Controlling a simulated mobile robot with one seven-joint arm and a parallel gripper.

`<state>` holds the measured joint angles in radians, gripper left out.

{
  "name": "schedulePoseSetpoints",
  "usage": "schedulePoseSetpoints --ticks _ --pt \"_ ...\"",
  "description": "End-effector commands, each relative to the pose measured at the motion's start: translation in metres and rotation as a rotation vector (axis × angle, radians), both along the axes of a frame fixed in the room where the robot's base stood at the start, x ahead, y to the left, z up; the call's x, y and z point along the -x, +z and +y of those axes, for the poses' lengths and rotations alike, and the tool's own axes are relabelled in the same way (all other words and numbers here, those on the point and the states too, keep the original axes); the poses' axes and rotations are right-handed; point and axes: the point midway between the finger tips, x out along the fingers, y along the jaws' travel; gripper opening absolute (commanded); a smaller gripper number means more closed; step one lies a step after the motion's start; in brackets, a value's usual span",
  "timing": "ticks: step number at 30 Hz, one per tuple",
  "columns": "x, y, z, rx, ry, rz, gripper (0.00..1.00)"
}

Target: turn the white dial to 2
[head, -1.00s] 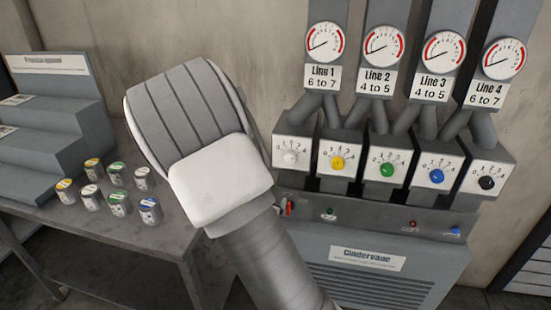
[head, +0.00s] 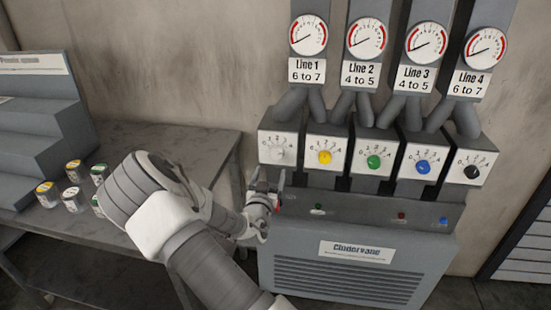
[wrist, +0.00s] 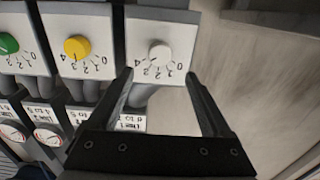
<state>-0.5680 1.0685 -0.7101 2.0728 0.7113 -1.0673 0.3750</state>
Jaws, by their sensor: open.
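The white dial (head: 280,154) is a small round knob on the leftmost white dial box (head: 266,146) of the machine, with numbers around it. In the wrist view the white dial (wrist: 160,51) appears upside down, with its scale running from 0 to 4. I cannot tell where its pointer stands. My gripper (head: 266,178) is open and empty, just below the dial box in the head view. In the wrist view my gripper (wrist: 158,76) has its fingertips on either side of the dial's line, short of the knob and apart from it.
Yellow (head: 325,157), green (head: 374,162), blue (head: 423,167) and black (head: 471,172) dials sit in a row to the right. Gauges and pipes rise above. A table (head: 100,250) with several paint tins (head: 74,199) stands left.

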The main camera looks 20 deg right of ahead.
Motion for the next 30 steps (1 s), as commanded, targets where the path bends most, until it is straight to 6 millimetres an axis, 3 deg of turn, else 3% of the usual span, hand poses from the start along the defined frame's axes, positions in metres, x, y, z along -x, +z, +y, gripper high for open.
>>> schedulePoseSetpoints --ticks 6,13,28,30 --pt "-0.038 0.000 -0.027 0.001 -0.001 -0.001 0.83" --pt "-0.066 0.000 -0.045 0.000 0.000 0.001 0.83" --pt "-0.079 0.000 -0.054 -0.001 0.000 0.001 0.83" --pt "-0.079 0.000 -0.054 -0.001 -0.001 0.002 0.72"
